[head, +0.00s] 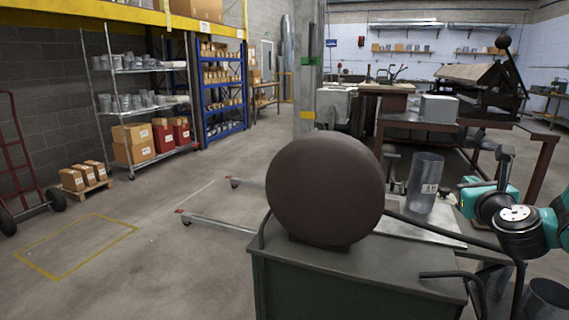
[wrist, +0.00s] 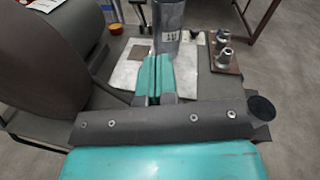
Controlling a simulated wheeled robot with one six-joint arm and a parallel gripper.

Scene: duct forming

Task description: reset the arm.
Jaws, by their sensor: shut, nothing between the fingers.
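My gripper (wrist: 156,62) shows in the wrist view with its two teal fingers together and nothing between them. The fingers point toward a grey metal duct cylinder (wrist: 168,22), which stands upright with a white label. In this view the fingertips overlap the area just in front of the cylinder's base, and I cannot tell the exact gap. The cylinder also shows in the head view (head: 425,183), right of centre. My teal and black arm comes in from the right edge of the head view, and I cannot make out the fingers clearly there.
A large dark brown round thing (head: 325,189) stands left of the cylinder. A white sheet (wrist: 126,75) lies under the cylinder, with small metal fittings (wrist: 224,58) on a brown board to the right. A brown-framed bench (head: 430,119) stands behind. Open floor is at left.

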